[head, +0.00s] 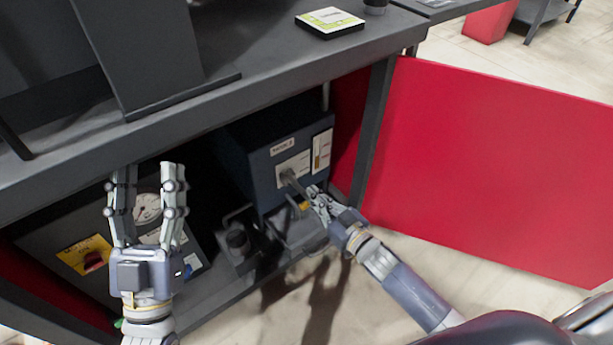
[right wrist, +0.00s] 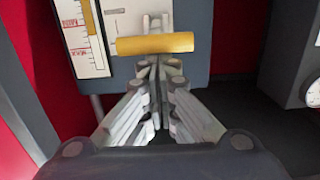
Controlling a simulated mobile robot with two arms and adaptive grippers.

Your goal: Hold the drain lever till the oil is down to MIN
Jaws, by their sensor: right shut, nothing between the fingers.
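The blue-grey oil unit (head: 262,160) stands inside the cabinet. Its oil gauge (head: 321,150) is a white plate with a sight tube, also in the right wrist view (right wrist: 84,38). There the picture is turned over, and the yellow oil ends between the MIN and MAX marks. The drain lever's yellow grip (right wrist: 155,43) lies across the front of my right gripper (right wrist: 158,66), which is shut and empty with its tips at the grip. Whether they touch cannot be told. The grip partly shows in the head view (head: 304,206). My left gripper (head: 147,175) is open, before the left panel.
The open red door (head: 490,165) is to the right of the cabinet. The dark tabletop (head: 255,45) overhangs the opening. A grey panel (head: 45,225) with a dial (head: 147,208) and a red knob on yellow (head: 88,258) stands at left.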

